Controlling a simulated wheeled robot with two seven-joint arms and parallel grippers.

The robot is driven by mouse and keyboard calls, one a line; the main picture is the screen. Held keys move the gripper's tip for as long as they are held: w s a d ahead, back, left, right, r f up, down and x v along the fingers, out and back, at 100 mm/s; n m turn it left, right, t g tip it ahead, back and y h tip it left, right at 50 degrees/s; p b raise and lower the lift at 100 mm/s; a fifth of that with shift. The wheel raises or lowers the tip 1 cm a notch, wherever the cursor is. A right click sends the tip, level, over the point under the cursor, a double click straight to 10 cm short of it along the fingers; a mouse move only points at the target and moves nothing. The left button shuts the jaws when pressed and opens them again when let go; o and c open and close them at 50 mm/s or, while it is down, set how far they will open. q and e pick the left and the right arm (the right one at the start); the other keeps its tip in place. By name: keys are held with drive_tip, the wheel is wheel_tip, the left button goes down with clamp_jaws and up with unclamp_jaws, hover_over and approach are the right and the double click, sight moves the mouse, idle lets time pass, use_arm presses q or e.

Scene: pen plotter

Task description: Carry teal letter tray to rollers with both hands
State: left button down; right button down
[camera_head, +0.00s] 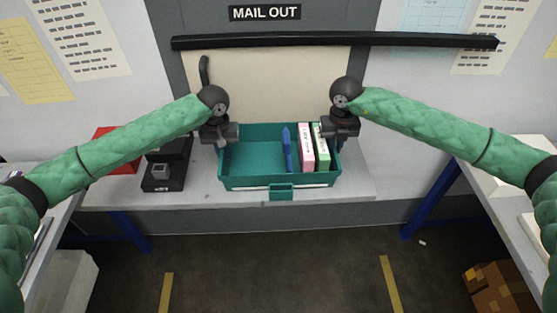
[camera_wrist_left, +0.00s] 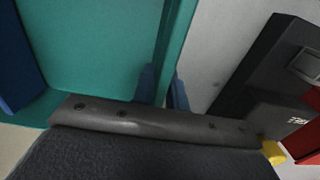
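The teal letter tray (camera_head: 255,182) is at the front of the grey counter under the MAIL OUT sign; I cannot tell if it is lifted. It holds a blue upright piece (camera_head: 287,148), a pink-and-white box (camera_head: 306,148) and a green-and-white box (camera_head: 321,147). My left gripper (camera_head: 226,138) is at its left wall. In the left wrist view, the fingers (camera_wrist_left: 165,90) straddle the tray wall (camera_wrist_left: 172,45) closely, one on each side. My right gripper (camera_head: 337,137) is at the right wall; its fingertips are hidden. No rollers are distinguishable.
A black device (camera_head: 163,172) and a red item (camera_head: 117,150) stand left of the tray on the counter (camera_head: 355,186). A black bar (camera_head: 335,41) crosses above. Side tables flank the open floor (camera_head: 270,265). A brown box (camera_head: 497,285) is at lower right.

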use_arm(q)
drive_tip(key=shift+r, duration=0.2)
use_arm(e)
drive_tip(key=shift+w+r, duration=0.1)
drive_tip(key=shift+r, duration=0.05)
